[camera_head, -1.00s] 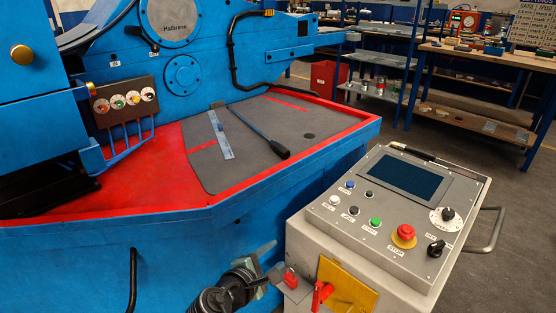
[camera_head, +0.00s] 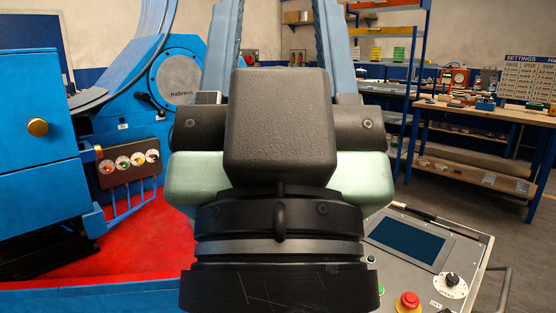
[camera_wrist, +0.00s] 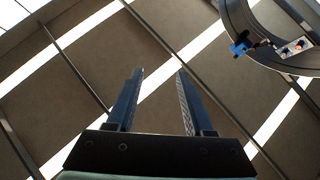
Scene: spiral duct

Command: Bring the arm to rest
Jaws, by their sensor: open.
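My gripper (camera_head: 276,50) stands upright close in front of the head view, its back and wrist filling the middle of the picture. Its two fingers point up and are spread apart; their tips are cut off at the top edge. In the wrist view my gripper (camera_wrist: 159,74) shows both fingers apart with nothing between them.
The blue machine (camera_head: 125,100) with its red bed (camera_head: 130,245) is at the left. The control console (camera_head: 425,250) is at the lower right, partly hidden by my arm. A workbench (camera_head: 480,122) and shelving stand behind. Part of a curved grey ring (camera_wrist: 240,25) shows in the wrist view.

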